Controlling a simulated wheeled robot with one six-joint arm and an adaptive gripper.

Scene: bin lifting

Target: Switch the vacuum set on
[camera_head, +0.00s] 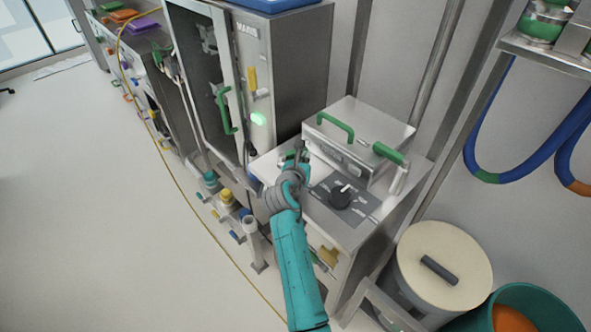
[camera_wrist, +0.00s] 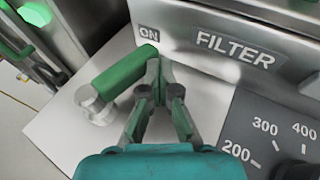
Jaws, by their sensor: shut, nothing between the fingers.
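The vacuum set (camera_head: 345,150) is a steel box with a green lid handle on a steel cabinet. Its front carries a FILTER label (camera_wrist: 235,52) and, at the left end, an ON label (camera_wrist: 148,33). A green lever (camera_wrist: 123,73) on a pale round pivot lies below the ON label, its tip pointing toward that label. In the head view the lever is mostly hidden behind my gripper (camera_head: 301,150). My gripper (camera_wrist: 157,70) is shut and empty, its fingertips just right of the lever's green end. I cannot tell whether they touch it.
A dial (camera_head: 341,195) with numbers sits on the cabinet top to the right of my gripper. A second green lever (camera_head: 388,153) is at the box's right end. A tall steel cabinet (camera_head: 290,70) stands close on the left. A lidded drum (camera_head: 440,262) stands at the lower right.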

